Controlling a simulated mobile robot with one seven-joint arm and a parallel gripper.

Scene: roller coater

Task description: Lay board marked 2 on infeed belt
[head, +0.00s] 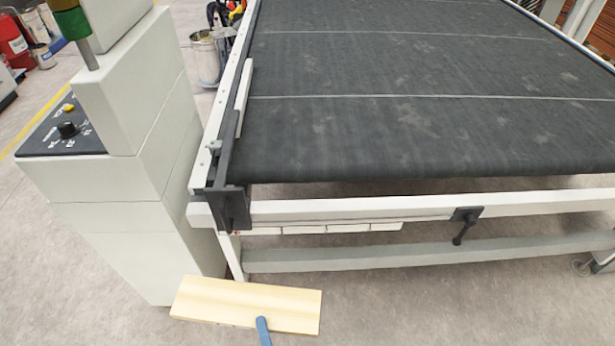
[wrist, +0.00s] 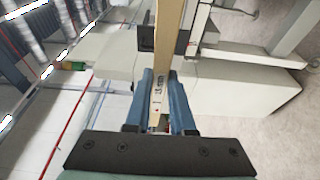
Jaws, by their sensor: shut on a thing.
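A pale wooden board (head: 240,303) is held level at the bottom of the head view, in front of the machine and apart from the belt. My gripper (head: 263,331) shows there as one blue finger at the board's near edge. In the wrist view both blue fingers of my gripper (wrist: 163,95) are shut on the board, seen edge-on (wrist: 170,25). Small print shows on that edge; I cannot read a 2. The dark infeed belt (head: 400,130) lies beyond and above the board in the head view, bare with pale scuffs and thin cross lines.
A white control cabinet (head: 130,225) with a knob panel (head: 65,128) stands left of the belt. A white side rail (head: 225,110) with a dark end bracket (head: 232,205) borders the belt's left. A white cross beam (head: 350,208) runs below its front edge. The belt surface is clear.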

